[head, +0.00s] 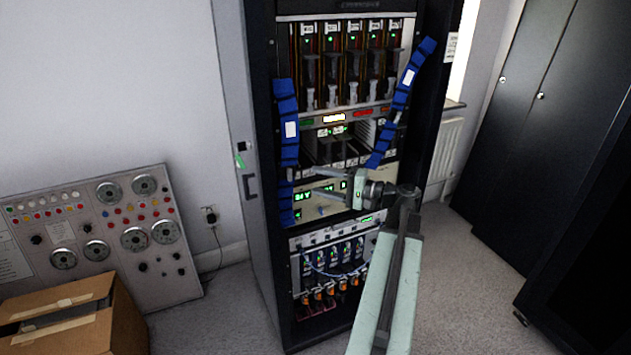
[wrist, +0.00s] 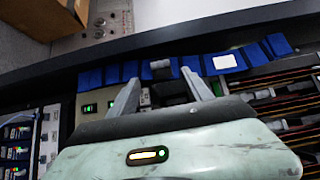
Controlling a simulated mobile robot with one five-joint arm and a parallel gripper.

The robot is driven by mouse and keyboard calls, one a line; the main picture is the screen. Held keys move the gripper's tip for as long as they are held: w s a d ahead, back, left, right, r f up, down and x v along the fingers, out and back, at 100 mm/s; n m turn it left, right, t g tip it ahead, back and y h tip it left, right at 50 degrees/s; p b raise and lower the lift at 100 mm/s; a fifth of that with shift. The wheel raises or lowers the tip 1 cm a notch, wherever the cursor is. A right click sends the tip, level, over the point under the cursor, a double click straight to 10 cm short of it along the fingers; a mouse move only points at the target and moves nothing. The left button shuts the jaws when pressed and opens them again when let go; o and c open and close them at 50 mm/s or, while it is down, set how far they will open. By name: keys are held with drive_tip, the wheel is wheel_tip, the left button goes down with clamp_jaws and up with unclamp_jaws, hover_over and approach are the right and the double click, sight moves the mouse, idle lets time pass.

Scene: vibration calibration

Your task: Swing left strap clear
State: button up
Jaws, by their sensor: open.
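The left strap (head: 289,150) is a blue segmented band with a white label, hanging down the left side of the open rack. In the wrist view the left strap (wrist: 257,54) runs across the picture beyond my fingers. A small dark grey grip (wrist: 160,68) on it shows between my fingertips. My gripper (head: 314,182) is open, in front of the rack's middle, just right of the strap's lower part. In the wrist view my gripper (wrist: 160,76) has its fingers on either side of the grey grip. I cannot tell whether they touch the strap.
A second blue strap (head: 403,88) slants down the rack's right side. The black rack (head: 262,200) holds modules with green lights and cables. A control panel (head: 110,235) and cardboard box (head: 70,325) stand at left. Dark cabinets (head: 515,110) stand at right; the carpet (head: 465,290) between is free.

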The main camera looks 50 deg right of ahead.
drive_tip(key=shift+c, duration=0.4)
drive_tip(key=s+d, duration=0.1)
drive_tip(key=d, duration=0.1)
drive_tip(key=s+d, duration=0.2)
drive_tip(key=s+d+f+b, duration=0.1)
drive_tip(key=s+d, duration=0.1)
drive_tip(key=shift+d, duration=0.35)
clamp_jaws()
approach(294, 182)
drive_tip(key=w+r, duration=0.3)
drive_tip(key=a, duration=0.1)
drive_tip(key=w+a, duration=0.1)
drive_tip(key=a, duration=0.1)
drive_tip(key=shift+w+a, duration=0.3)
drive_tip(key=shift+w, duration=0.1)
drive_tip(key=a+b, duration=0.2)
drive_tip(key=w+a+m, duration=0.1)
drive_tip(key=shift+w+a+f+t+b, duration=0.1)
drive_tip(key=shift+a+f+t+b, duration=0.05)
drive_tip(key=shift+f+t+b, duration=0.2)
drive_tip(key=shift+r, duration=0.25)
